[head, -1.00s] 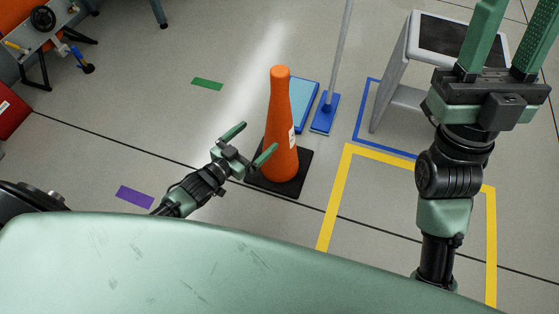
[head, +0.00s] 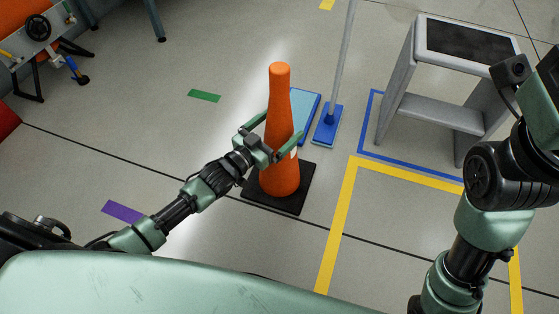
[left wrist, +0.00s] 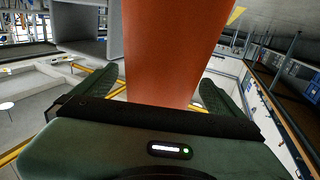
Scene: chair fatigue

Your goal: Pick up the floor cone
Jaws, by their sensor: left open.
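The orange floor cone (head: 280,110) stands upright on its black square base (head: 268,196), with a white label on its right side. My left gripper (head: 282,126) is open, and its two green fingers lie on either side of the cone's mid-height. In the left wrist view the cone (left wrist: 175,50) fills the middle between the fingers, close to the palm. I cannot tell whether the fingers touch it. Only part of my right gripper (head: 548,75) shows at the right edge; its fingers are out of the picture.
A blue mop (head: 327,126) with a grey handle and a light blue panel (head: 304,108) stand just behind the cone. A grey stand (head: 395,85) is at the right. Yellow floor tape (head: 338,215) runs right of the cone. The floor to the left is mostly clear.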

